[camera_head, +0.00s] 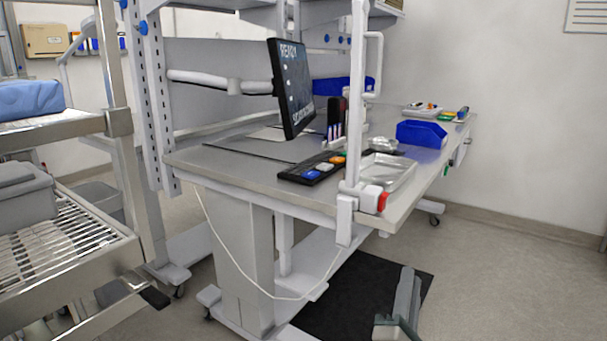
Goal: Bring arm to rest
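A grey part of my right arm and gripper (402,308) shows low in the head view, right of centre, in front of the black floor mat. It is cut off by the bottom edge, and its fingers cannot be made out clearly. Nothing is seen held in it. It appears apart from the workbench (225,165), whose front right end is above it in the picture. My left gripper is not in view.
A metal rack (118,122) with shelves stands at the left. A black mat (340,300) lies below. Floor at the right is clear.

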